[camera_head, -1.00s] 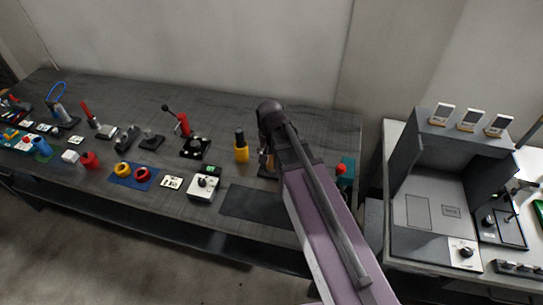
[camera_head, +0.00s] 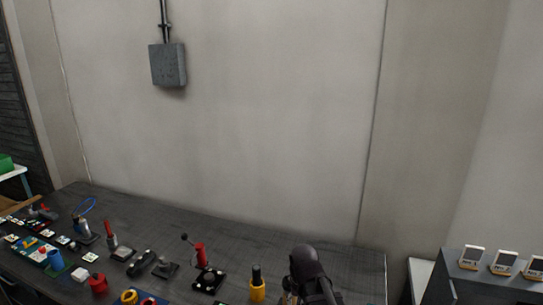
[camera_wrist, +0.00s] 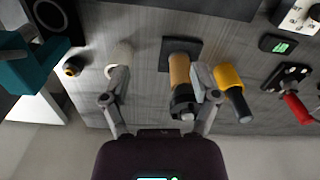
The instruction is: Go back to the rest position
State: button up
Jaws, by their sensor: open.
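My gripper (camera_wrist: 160,80) is open in the wrist view, its two fingers spread apart. A tan cylinder with a black end (camera_wrist: 180,72) stands on a dark square pad between the fingers, nearer the right one. I cannot tell whether a finger touches it. A pale round piece (camera_wrist: 121,55) shows beside the left finger. A yellow piece with a black handle (camera_wrist: 230,78) is just right of the right finger. In the head view my arm is at the bottom, right of the yellow piece (camera_head: 258,289), and the fingers are mostly hidden or cut off.
The dark table (camera_head: 340,262) carries several small items on its left, including a red lever device (camera_head: 201,256). A grey box (camera_head: 167,65) hangs on the wall. A dark cabinet with several small cards (camera_head: 485,283) stands at the right. A teal block (camera_wrist: 25,66) is left of my gripper.

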jog(key=s+d+n, duration=0.2)
jog(key=s+d, duration=0.3)
jog(key=d, duration=0.3)
dwell(1.0)
